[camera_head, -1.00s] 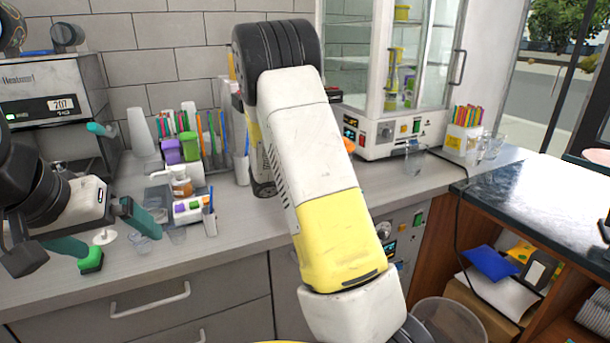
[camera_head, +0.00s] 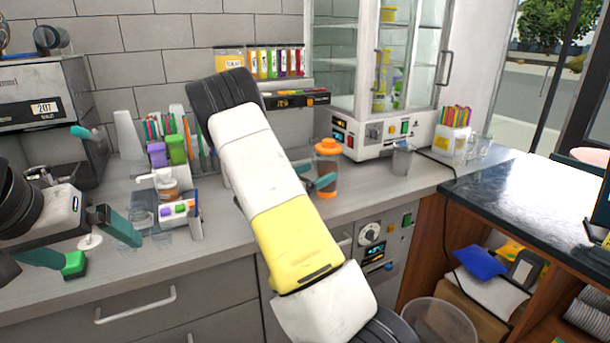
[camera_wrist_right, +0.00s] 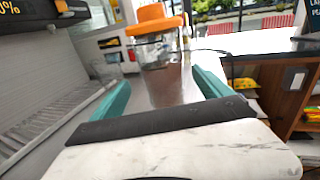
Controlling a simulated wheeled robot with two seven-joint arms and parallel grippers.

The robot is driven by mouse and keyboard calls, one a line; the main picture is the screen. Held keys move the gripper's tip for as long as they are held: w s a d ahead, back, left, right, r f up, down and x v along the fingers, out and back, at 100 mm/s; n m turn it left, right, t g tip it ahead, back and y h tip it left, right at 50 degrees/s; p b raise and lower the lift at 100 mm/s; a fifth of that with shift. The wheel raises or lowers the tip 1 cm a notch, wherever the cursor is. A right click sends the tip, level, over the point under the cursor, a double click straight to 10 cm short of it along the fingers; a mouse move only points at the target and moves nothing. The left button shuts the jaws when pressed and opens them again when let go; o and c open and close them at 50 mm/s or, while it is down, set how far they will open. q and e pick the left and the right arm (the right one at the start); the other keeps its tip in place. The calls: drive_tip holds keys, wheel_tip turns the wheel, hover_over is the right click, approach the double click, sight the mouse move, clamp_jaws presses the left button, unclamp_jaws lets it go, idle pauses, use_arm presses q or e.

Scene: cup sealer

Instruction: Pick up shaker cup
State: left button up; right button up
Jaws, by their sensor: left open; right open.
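The shaker cup (camera_head: 327,172) has an orange lid and a clear body with dark contents. It stands upright on the grey counter, right of my right arm. In the right wrist view the cup (camera_wrist_right: 152,42) is ahead of the jaws, roughly centred between the two teal fingers. My right gripper (camera_head: 318,176) is open and empty, its teal fingertips close to the cup; its palm is hidden behind my arm. I cannot tell whether the fingers touch the cup. My left gripper (camera_head: 108,253) is open and empty at the left, over the counter's front edge.
Left of my right arm are a straw and lid holder (camera_head: 172,150) and small cups. A bin (camera_head: 440,325) is on the floor.

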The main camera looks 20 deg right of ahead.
sight(328, 169)
drive_tip(key=x, duration=0.5)
drive_tip(key=shift+s+d+f, duration=0.1)
drive_tip(key=shift+s, duration=0.05)
clamp_jaws()
